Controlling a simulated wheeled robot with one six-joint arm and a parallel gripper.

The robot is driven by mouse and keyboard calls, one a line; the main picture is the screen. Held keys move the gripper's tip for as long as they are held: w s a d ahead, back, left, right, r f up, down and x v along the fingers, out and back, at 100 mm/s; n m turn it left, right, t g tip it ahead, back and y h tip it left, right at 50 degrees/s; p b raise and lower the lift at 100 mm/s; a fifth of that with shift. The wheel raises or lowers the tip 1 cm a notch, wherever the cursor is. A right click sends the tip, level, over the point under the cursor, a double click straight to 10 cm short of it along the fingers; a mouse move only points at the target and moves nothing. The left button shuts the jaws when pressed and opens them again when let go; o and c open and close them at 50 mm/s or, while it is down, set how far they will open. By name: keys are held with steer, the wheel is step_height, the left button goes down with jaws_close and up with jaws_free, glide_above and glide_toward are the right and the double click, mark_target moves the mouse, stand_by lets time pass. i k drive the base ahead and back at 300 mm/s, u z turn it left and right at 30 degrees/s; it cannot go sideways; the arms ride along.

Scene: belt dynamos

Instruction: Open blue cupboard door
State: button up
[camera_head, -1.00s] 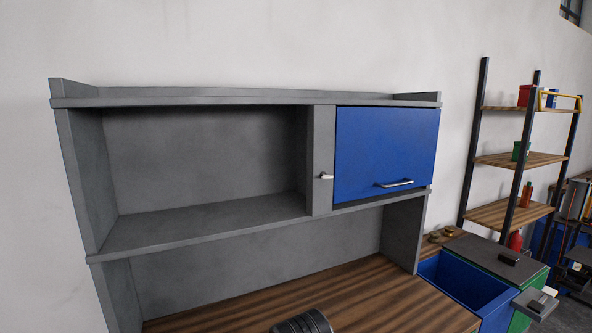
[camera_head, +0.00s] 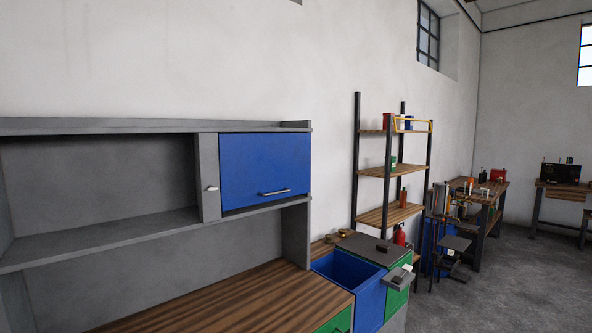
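The blue cupboard door (camera_head: 264,168) is shut, at the right end of the grey wall cabinet. Its silver bar handle (camera_head: 276,192) runs level near the door's lower edge. A small light knob (camera_head: 212,188) sits on the grey panel just left of the door. My gripper is not in view.
A wooden worktop (camera_head: 235,298) lies below the cabinet. An open blue drawer or bin (camera_head: 345,268) and a grey-topped unit with a protruding piece (camera_head: 398,278) stand to its right. A shelf rack (camera_head: 390,171) stands further right, with free grey floor (camera_head: 515,270) beyond.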

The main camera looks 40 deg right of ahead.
mark_target(254, 168)
steer(key=u, duration=1.35)
steer(key=k, duration=0.1)
steer(key=z, duration=2.4)
steer(key=i, duration=0.65)
steer(key=z, duration=0.05)
steer(key=k, duration=0.55)
steer(key=z, duration=0.65)
steer(key=i, duration=0.85)
steer(key=u, duration=0.3)
